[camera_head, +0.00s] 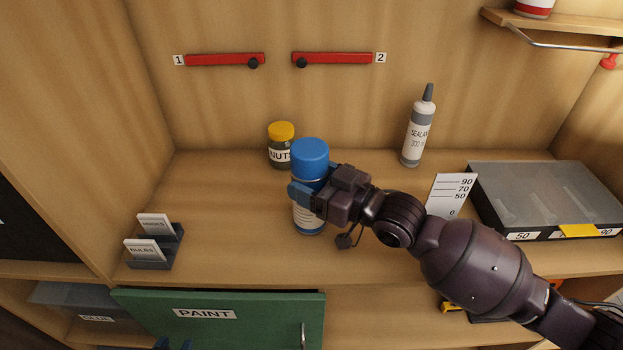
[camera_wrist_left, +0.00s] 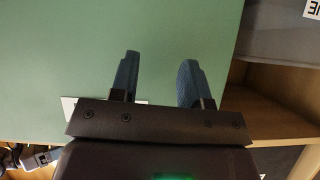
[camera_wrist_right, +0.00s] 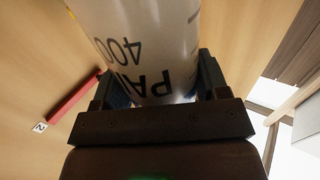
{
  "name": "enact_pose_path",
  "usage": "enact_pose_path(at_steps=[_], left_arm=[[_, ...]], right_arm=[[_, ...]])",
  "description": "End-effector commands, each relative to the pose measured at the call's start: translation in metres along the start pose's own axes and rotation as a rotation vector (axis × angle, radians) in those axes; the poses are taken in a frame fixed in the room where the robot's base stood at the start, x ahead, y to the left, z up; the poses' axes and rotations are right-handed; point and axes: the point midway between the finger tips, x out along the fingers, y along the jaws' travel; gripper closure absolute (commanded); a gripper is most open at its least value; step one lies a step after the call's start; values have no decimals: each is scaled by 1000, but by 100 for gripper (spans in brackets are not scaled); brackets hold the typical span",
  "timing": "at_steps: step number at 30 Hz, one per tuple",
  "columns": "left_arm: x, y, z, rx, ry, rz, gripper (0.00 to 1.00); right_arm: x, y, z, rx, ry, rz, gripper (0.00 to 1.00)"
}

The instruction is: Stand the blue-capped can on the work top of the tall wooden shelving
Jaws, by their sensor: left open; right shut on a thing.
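The blue-capped can (camera_head: 309,217) is upright at the middle of the work top (camera_head: 220,230) of the wooden shelving. My right gripper (camera_head: 306,192) is shut around its body, below the blue cap. I cannot tell whether the can's base touches the work top. In the right wrist view the can's white printed body (camera_wrist_right: 145,45) stands between the fingers. My left gripper (camera_wrist_left: 160,80) is open and empty in front of the green PAINT door (camera_wrist_left: 60,50); in the head view only a bit of it shows at the bottom edge.
A yellow-lidded NUTS jar (camera_head: 281,145) stands just behind the can. A SEALANT bottle (camera_head: 417,132), a scale card (camera_head: 450,194) and a grey-lidded case (camera_head: 545,195) are to the right. A label holder (camera_head: 155,243) stands at left.

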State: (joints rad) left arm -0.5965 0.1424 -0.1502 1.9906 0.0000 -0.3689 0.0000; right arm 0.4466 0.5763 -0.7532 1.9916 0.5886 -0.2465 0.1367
Motion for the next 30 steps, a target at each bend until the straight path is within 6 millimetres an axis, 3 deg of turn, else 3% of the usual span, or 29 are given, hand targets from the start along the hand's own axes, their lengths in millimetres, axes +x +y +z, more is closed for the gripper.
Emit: enact_pose_path(at_steps=[10, 11, 16, 26, 30], left_arm=[[-2, 0, 6, -2, -11, -2, 57], [-3, 0, 7, -2, -12, -2, 57], [-3, 0, 7, -2, -12, -2, 57], [-2, 0, 2, -1, -6, -1, 57], [-1, 0, 2, -1, -3, -1, 57]], right_arm=[[0, 0, 2, -1, 3, 0, 68], [0, 0, 3, 0, 0, 0, 31], [0, 0, 2, -1, 0, 0, 7], [0, 0, -2, -1, 1, 0, 7], [-14, 1, 0, -2, -2, 2, 7]])
